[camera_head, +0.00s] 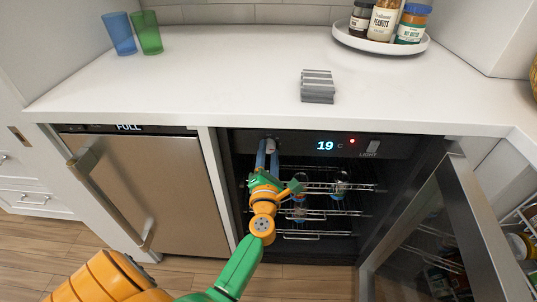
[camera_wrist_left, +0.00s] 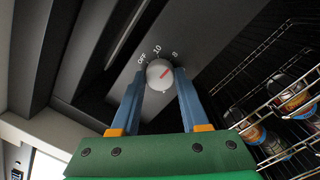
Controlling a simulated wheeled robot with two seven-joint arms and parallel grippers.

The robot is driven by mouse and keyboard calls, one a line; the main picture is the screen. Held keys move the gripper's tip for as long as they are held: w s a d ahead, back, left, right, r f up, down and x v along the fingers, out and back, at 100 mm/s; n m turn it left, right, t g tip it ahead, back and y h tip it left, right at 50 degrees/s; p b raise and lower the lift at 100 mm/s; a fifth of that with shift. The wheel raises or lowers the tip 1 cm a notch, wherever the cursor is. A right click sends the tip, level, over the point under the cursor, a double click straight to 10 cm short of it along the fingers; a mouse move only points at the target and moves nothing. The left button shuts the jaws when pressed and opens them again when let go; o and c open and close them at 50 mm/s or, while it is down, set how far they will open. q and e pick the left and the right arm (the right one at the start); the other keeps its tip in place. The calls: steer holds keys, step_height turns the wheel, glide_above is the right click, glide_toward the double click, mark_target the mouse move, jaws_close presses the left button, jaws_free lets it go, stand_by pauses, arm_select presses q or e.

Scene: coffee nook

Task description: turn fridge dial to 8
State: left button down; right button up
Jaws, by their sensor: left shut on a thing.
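The fridge dial (camera_wrist_left: 154,82) is a small light round knob with a red pointer line, on a dark panel marked OFF, 10 and 8. The red line points up and right, a little clockwise of the 8 label in the left wrist view; the exact setting is hard to read. In the head view the dial (camera_head: 270,145) is at the panel's left end. My left gripper (camera_head: 267,152) is shut on it, with one blue finger on each side; these fingers also show in the left wrist view (camera_wrist_left: 159,84). My right gripper is not in view.
The fridge display (camera_head: 325,146) reads 19 C, with a LIGHT switch (camera_head: 374,147) to its right. The glass fridge door (camera_head: 440,245) stands open at the right. Wire racks (camera_head: 335,187) hold several cans. The white counter (camera_head: 220,85) overhangs the panel.

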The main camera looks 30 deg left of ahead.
arm_select(q)
steer(key=shift+n, duration=0.3)
steer(key=shift+c, duration=2)
jaws_free()
steer(key=v, duration=0.7)
steer(key=shift+b, duration=0.35)
